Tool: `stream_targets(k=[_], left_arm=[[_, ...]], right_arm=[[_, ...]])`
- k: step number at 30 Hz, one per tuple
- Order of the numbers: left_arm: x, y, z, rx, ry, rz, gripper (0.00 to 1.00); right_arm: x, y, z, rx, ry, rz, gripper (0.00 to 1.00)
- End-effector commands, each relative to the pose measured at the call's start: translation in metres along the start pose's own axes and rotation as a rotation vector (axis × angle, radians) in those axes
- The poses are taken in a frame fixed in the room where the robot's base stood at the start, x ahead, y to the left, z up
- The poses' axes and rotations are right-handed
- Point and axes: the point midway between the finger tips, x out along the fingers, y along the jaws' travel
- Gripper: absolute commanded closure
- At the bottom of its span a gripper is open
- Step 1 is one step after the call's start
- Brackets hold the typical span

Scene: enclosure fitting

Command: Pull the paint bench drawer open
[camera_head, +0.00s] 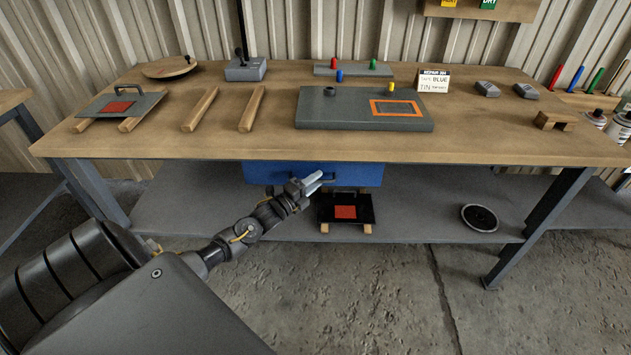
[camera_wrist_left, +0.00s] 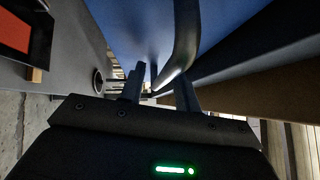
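The blue drawer (camera_head: 362,174) hangs under the front edge of the workbench and looks shut. Its grey bar handle is partly hidden behind my left gripper (camera_head: 314,181) in the head view. In the left wrist view the handle (camera_wrist_left: 186,40) curves out from the blue drawer front (camera_wrist_left: 130,22) and reaches between the two fingers of my left gripper (camera_wrist_left: 160,92). The fingers stand apart, with a visible gap on the left side of the handle. Whether a finger touches the handle is unclear. My right gripper is not in view.
The workbench top (camera_head: 230,140) lies above the drawer. On the lower shelf (camera_head: 420,218), a dark plate with a red square (camera_head: 345,212) sits below the drawer, and a round black dish (camera_head: 480,217) sits to the right. The floor in front is clear.

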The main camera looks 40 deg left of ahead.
Motion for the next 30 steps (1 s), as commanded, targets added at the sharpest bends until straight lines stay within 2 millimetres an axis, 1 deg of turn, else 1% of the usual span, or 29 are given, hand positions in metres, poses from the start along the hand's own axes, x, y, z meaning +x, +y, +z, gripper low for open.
stream_targets(k=[3,11,18,30], left_arm=[[0.0050,0.0003,0.0000,0.000,0.000,0.001,0.68],[0.0056,0.0003,-0.0001,0.000,0.000,0.001,0.68],[0.0054,0.0003,0.0000,0.000,0.000,0.001,0.99],[0.0038,-0.0002,-0.0016,-0.001,0.000,0.002,1.00]], right_arm=[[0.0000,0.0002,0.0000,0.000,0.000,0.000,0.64],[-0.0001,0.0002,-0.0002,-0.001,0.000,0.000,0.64],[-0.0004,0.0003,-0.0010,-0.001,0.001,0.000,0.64],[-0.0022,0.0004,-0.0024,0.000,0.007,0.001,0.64]])
